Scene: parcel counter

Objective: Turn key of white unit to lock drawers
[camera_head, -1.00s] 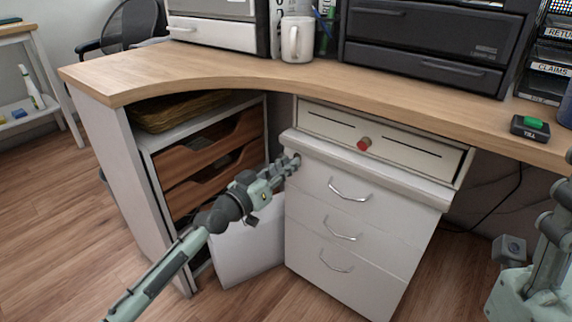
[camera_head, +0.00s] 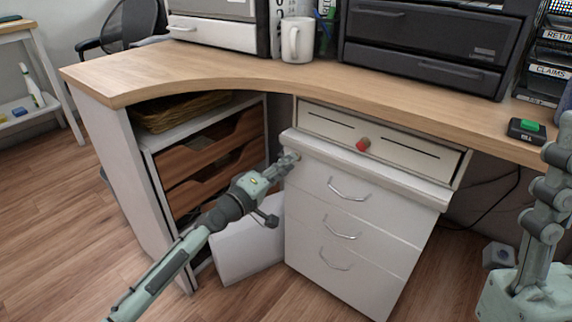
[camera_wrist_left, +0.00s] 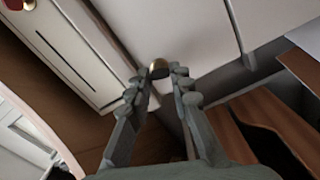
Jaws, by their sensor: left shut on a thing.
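The white drawer unit (camera_head: 345,225) stands under the counter, its three visible handled drawers shut. My left gripper (camera_head: 290,158) is at the unit's upper left corner. The key's shaft and the lock are hidden, and I cannot tell the key's angle.
A cream cash drawer (camera_head: 420,152) with a red knob (camera_head: 363,145) hangs under the wooden counter (camera_head: 210,68), just above the unit. Wooden trays (camera_head: 200,160) fill the shelf to the left. A white panel (camera_head: 245,250) stands below my left wrist.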

